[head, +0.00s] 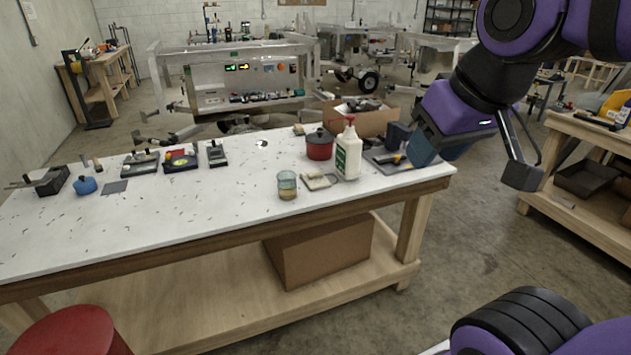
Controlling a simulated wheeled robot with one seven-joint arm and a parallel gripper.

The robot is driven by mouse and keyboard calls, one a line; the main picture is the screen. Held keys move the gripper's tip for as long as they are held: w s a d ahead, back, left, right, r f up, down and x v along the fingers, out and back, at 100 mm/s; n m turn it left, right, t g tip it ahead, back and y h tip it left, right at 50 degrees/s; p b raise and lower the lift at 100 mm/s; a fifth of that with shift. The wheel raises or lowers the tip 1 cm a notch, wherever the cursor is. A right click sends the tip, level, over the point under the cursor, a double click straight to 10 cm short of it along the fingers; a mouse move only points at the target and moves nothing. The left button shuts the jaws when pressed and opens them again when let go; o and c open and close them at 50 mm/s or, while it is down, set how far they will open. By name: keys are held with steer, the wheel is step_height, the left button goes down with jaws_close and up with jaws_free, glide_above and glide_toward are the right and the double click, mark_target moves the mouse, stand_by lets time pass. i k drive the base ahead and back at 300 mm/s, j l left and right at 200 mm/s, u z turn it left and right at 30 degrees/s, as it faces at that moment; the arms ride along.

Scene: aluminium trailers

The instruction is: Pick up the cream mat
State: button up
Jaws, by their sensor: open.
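A small cream, flat piece (318,182), which looks like the cream mat, lies on the white tabletop near its front right. It sits between a glass jar (287,186) and a white pump bottle (348,152). Something small and pale seems to rest on it, too small to tell. My gripper (473,166) is at the right, beyond the table's right end in the picture, well to the right of the cream piece. Its fingers are spread wide with nothing between them.
A red pot (320,144) stands behind the cream piece. A grey mat (410,165) with dark items lies at the table's right end. A cardboard box (365,120) is behind. A red stool (70,332) stands at front left.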

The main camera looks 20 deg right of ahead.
mark_target(314, 179)
steer(key=i+j+z, duration=0.1)
steer(key=i, duration=0.3)
steer(key=i+j+z, duration=0.1)
steer(key=i, duration=0.25)
steer(key=i+j, duration=0.3)
steer(key=i+z, duration=0.1)
steer(key=z, duration=1.35)
